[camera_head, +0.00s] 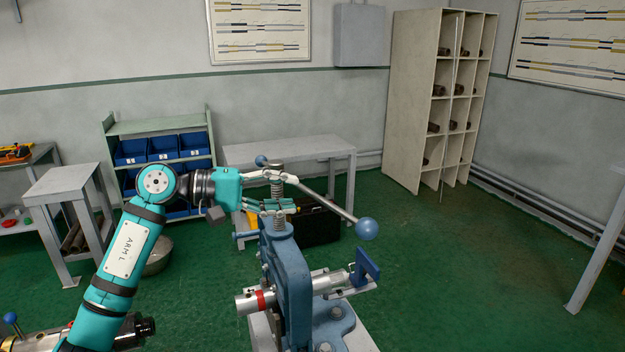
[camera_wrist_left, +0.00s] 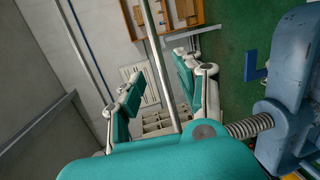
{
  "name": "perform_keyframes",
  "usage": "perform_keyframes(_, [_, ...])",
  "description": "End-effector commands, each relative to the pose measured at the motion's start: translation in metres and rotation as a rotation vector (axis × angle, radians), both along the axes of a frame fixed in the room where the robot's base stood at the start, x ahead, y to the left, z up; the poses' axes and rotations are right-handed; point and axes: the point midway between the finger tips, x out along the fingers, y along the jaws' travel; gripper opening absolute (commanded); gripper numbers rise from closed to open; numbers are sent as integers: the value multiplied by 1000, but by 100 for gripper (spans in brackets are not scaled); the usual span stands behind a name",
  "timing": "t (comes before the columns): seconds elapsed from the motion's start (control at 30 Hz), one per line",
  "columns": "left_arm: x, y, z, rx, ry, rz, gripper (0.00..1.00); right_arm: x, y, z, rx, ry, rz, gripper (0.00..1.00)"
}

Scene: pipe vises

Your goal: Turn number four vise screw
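A blue pipe vise (camera_head: 292,270) stands at the centre of the head view, with an upright threaded screw (camera_head: 278,188) at its top. A steel handle bar (camera_head: 335,206) with blue ball ends crosses the screw head, slanting down to the right. My left gripper (camera_head: 289,192) is at the screw and bar, coming from the left, its fingers spread apart. In the left wrist view the bar (camera_wrist_left: 155,50) passes between the two spread fingers, with a gap on each side. The screw (camera_wrist_left: 248,126) shows beside the gripper. I see no number on the vise. My right gripper is not in view.
A pipe (camera_head: 255,302) with a red band lies through the vise. A grey table (camera_head: 290,149) and a shelf with blue bins (camera_head: 165,146) stand behind. A pigeonhole rack (camera_head: 412,110) is at the back right. The green floor (camera_head: 460,270) to the right is clear.

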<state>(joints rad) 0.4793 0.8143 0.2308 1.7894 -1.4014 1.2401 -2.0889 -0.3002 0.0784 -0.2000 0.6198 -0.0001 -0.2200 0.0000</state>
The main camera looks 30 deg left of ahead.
Motion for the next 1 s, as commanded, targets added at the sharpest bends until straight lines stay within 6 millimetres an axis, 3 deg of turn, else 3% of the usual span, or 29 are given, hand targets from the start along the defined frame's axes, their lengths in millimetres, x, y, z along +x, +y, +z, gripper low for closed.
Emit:
perform_keyframes(0.03, [7,-9,4,-5,1,-2,36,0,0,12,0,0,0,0])
perform_keyframes(0.3, [32,-37,-6,-4,0,0,36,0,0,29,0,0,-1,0])
perform_keyframes(0.7, [37,-43,-11,-1,1,0,36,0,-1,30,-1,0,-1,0])
perform_keyframes(1.0, [37,-43,-11,-1,1,0,0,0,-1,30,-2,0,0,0])
